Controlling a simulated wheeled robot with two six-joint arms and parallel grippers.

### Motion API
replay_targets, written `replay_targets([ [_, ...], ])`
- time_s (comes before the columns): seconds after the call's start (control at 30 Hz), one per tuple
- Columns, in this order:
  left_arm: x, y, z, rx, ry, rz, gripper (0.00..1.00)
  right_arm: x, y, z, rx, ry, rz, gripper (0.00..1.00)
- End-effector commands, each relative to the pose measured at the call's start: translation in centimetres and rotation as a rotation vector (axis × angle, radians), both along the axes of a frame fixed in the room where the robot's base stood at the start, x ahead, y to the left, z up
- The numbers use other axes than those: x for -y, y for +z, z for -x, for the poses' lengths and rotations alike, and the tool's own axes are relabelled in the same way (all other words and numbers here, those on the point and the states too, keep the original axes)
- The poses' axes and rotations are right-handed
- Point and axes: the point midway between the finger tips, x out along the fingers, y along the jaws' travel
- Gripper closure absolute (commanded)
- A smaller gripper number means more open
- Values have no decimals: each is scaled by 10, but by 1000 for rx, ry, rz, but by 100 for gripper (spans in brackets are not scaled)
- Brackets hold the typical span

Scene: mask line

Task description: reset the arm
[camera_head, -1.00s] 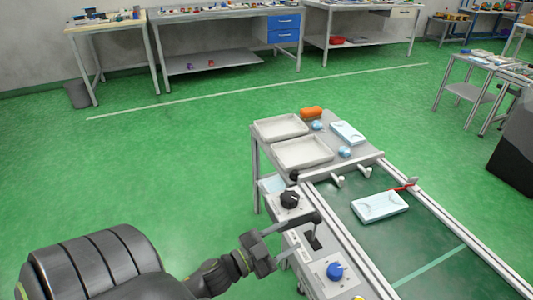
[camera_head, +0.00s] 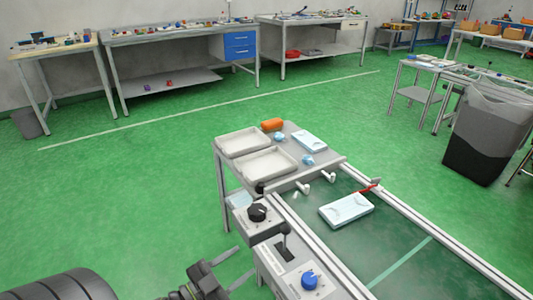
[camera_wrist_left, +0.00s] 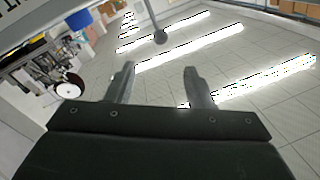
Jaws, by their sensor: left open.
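My left gripper (camera_head: 238,265) is at the lower left in the head view, just left of the conveyor's control panel (camera_head: 283,252). Its two fingers are apart with nothing between them. In the left wrist view the open fingers (camera_wrist_left: 158,85) point up toward a lit ceiling, with a dark lever knob (camera_wrist_left: 160,37) beyond them. My right gripper is not in view.
The control panel carries a black knob (camera_head: 257,212), a lever and a blue knob (camera_head: 309,280). A light blue mask pack (camera_head: 346,210) lies on the conveyor (camera_head: 400,245). Two trays (camera_head: 267,162) stand at its end. A bin (camera_head: 487,135) is at right. Green floor at left is free.

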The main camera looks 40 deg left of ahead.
Motion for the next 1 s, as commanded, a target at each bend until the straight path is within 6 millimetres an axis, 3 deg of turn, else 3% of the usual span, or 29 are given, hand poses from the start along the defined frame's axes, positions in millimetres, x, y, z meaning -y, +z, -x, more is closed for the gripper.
replay_targets([
  [0.23, -2, -4, -1, -11, 11, 2, 52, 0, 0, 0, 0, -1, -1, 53],
  [0.33, -14, -28, -3, -79, 76, 13, 52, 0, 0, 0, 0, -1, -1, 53],
  [0.47, -41, -100, -1, -284, 247, 46, 52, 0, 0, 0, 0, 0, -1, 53],
  [0.63, -58, -222, 39, -678, 473, 101, 52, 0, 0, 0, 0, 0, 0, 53],
  [0.7, -54, -266, 65, -842, 535, 124, 52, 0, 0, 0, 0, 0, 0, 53],
  [0.8, -38, -316, 103, -1058, 593, 154, 52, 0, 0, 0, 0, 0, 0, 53],
  [1.0, 8, -380, 176, -1429, 631, 206, 52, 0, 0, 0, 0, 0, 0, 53],
])
